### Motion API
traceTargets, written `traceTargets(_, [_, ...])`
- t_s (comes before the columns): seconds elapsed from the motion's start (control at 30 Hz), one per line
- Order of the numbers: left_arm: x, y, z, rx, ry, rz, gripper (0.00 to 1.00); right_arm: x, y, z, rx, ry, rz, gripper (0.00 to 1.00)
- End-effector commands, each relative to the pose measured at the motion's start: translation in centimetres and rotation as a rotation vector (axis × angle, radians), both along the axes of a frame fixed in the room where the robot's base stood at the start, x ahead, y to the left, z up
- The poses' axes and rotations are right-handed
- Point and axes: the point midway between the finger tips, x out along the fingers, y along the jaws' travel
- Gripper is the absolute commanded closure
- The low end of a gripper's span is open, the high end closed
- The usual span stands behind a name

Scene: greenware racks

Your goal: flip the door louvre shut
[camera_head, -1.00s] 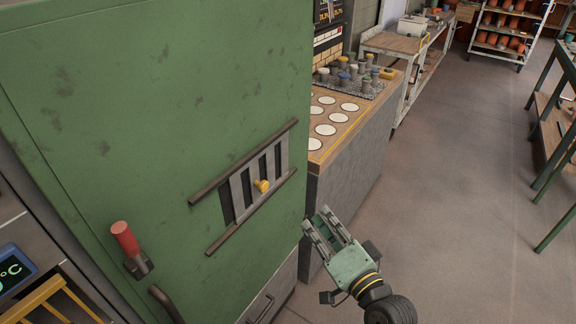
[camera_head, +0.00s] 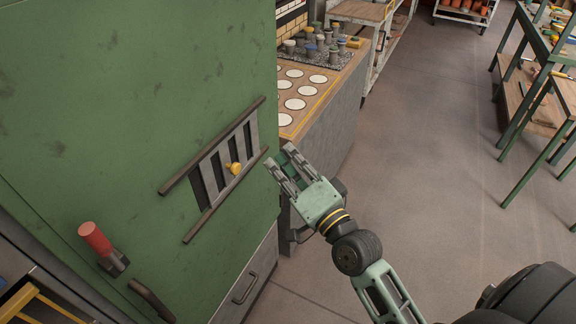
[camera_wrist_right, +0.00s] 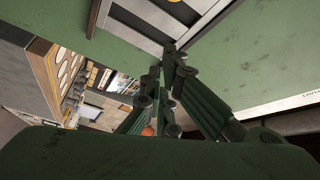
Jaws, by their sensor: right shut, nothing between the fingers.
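The green door (camera_head: 120,100) carries a louvre, a grey slotted plate (camera_head: 216,172) held between two dark slanted rails. Dark slots show between its grey bars. A yellow knob (camera_head: 234,168) sticks out from the plate. My right gripper (camera_head: 281,164) is just right of the louvre, near the door's right edge, shut and empty, apart from the knob. In the right wrist view its fingers (camera_wrist_right: 168,75) point towards the slotted plate (camera_wrist_right: 150,14) at the top. My left gripper is out of view.
A red-handled latch (camera_head: 96,240) and a dark handle (camera_head: 150,300) are low on the door. A counter (camera_head: 318,110) with white discs and several small jars stands behind, to the right. A green-legged table (camera_head: 520,100) is at far right. The floor between is clear.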

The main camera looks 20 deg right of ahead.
Motion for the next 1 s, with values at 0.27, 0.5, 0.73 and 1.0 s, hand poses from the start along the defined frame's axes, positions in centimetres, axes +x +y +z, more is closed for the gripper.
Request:
traceTargets(0.27, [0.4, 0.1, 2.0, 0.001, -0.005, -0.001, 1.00, 5.9, 1.0, 1.3, 0.000, -0.002, 0.001, 1.00])
traceTargets(0.5, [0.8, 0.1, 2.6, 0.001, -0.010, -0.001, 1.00, 4.1, 3.6, -0.7, 0.000, 0.003, 0.001, 1.00])
traceTargets(0.73, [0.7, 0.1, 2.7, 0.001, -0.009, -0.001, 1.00, 3.8, 4.1, -1.0, -0.001, 0.000, 0.000, 1.00])
traceTargets(1.0, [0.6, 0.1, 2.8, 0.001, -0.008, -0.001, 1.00, 3.7, 4.2, -0.9, 0.000, 0.001, 0.000, 1.00])
